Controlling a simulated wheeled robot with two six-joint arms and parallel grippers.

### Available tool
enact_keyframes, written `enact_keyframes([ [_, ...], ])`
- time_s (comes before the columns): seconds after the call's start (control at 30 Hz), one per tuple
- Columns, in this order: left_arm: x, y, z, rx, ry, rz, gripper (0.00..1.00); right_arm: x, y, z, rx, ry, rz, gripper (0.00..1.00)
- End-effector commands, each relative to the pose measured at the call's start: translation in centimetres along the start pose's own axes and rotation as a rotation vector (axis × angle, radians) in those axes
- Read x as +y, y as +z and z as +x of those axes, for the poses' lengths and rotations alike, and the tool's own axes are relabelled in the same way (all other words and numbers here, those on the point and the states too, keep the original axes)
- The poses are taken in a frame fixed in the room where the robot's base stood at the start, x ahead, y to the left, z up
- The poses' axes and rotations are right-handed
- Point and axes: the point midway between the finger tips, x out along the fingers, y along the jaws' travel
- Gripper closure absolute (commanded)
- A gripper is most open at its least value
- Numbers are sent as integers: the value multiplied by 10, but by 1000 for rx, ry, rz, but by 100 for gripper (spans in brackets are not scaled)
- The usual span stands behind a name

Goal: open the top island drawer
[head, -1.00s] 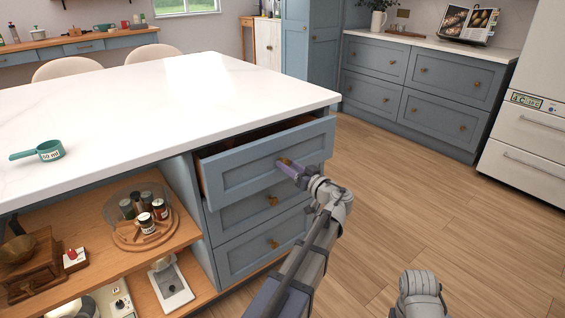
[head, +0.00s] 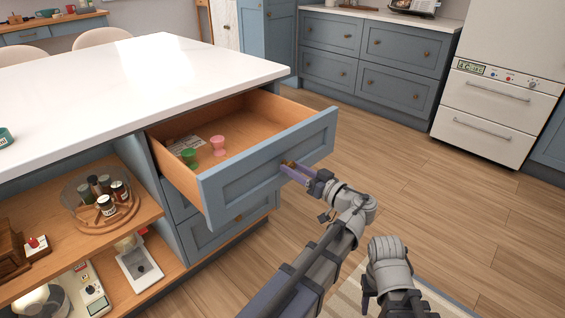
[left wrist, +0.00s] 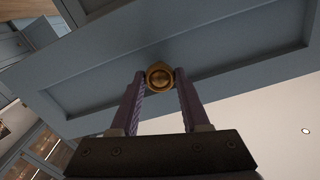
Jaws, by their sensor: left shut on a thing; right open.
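The top island drawer (head: 265,165) is pulled well out from under the white countertop. Its wooden inside shows a green cup (head: 189,157), a pink cup (head: 217,145) and a printed card (head: 184,144). My left gripper (head: 290,167) is at the drawer front, shut on its round brass knob (left wrist: 160,76). In the left wrist view the two purple fingers stand on either side of the knob, against the blue panel. My right gripper (head: 388,300) is low in the head view, away from the drawer; its fingers are hard to make out.
The white island top (head: 150,85) is left of the drawer. An open shelf (head: 130,222) below holds spice jars. Blue cabinets (head: 375,60) and a white appliance (head: 490,110) stand at the back right. Wooden floor between is clear.

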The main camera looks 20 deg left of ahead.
Motion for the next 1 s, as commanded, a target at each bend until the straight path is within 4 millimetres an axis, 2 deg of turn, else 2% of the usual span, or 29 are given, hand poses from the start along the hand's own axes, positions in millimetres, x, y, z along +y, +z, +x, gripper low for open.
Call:
enact_keyframes([
  [0.23,0,0,-17,0,0,0,100,0,0,0,0,0,0,50],
  [0.67,0,0,-19,0,0,0,100,0,0,0,0,0,0,50],
  [0.7,0,0,-19,0,0,0,50,0,0,0,0,0,0,50],
  [0.93,0,0,-18,0,0,0,24,0,0,0,0,0,0,50],
  [1.0,0,0,-18,0,0,0,24,0,0,0,0,0,0,50],
])
